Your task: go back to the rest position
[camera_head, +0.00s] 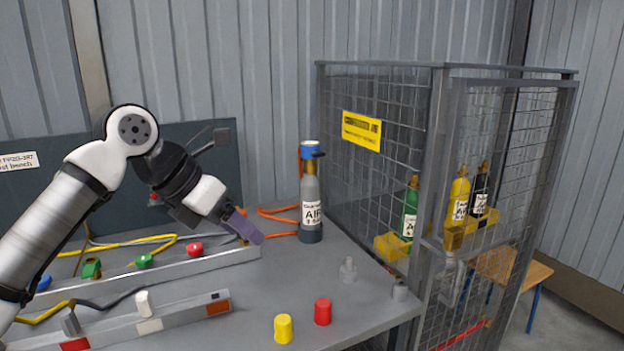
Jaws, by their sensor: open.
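My gripper (243,226) is on the end of my white and black arm, which reaches in from the left. Its purple-grey fingers point down and right above the grey bench (262,312). They are seen side-on, and nothing shows held between them. The gripper is open. It is left of a grey cylinder (311,195) labelled AIR, which stands upright on the bench and has a blue top. The gripper appears apart from the cylinder.
A yellow cap (283,328) and a red cap (323,311) stand near the bench front. Rails with coloured fittings (195,249) and hoses lie left. A mesh cage (385,110) with several small cylinders (459,200) stands right. A wooden stool (528,270) is behind it.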

